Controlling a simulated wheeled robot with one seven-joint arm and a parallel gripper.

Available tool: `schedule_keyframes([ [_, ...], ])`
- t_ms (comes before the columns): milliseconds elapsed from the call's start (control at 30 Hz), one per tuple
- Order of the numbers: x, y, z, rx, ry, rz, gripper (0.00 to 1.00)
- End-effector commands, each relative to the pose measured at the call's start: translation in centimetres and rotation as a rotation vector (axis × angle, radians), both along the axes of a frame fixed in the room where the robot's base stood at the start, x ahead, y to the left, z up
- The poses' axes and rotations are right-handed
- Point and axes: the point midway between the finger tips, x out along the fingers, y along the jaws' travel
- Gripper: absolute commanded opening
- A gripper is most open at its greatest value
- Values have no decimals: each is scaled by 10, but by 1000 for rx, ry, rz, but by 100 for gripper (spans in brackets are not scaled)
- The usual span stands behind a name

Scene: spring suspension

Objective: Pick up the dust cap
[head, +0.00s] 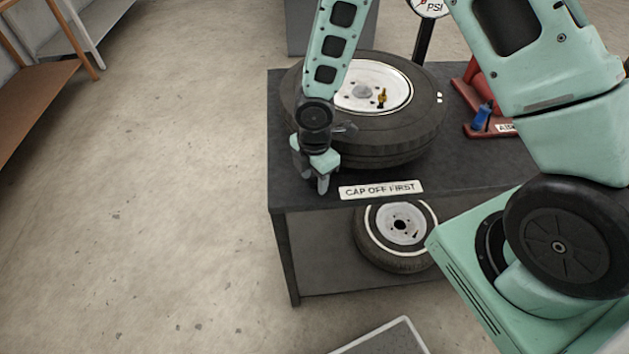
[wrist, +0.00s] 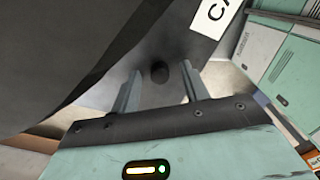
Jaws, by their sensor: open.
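A small dark round piece, which looks like the dust cap (wrist: 158,72), shows in the wrist view between the tips of my two fingers. It appears to sit on the dark bench top near its front left corner. My gripper (wrist: 158,85) is open around it in that view, with a gap on each side; I cannot tell how far the fingertips reach down beside it. In the head view my gripper (head: 316,181) points down at the bench's front edge, left of the label, and the cap is hidden there.
A large tyre (head: 390,143) lies on the bench (head: 470,180) right behind my gripper, with a brass valve stem (head: 382,97) on its wheel. A "CAP OFF FIRST" label (head: 381,190) is to the right. A red pump (head: 480,110) stands further right. The floor left is clear.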

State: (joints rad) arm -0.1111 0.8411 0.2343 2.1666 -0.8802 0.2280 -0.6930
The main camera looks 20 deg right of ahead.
Motion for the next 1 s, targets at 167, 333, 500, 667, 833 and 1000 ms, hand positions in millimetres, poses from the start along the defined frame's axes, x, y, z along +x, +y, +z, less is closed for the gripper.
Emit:
schedule_keyframes([
  [167,0,0,0,0,0,0,12],
  [333,0,0,0,0,0,0,0],
  [500,0,0,2,0,-1,0,0],
  [667,1,0,18,3,-2,-5,0],
  [833,1,-1,52,2,-4,-5,0],
  [1000,1,0,82,3,-2,-3,0],
])
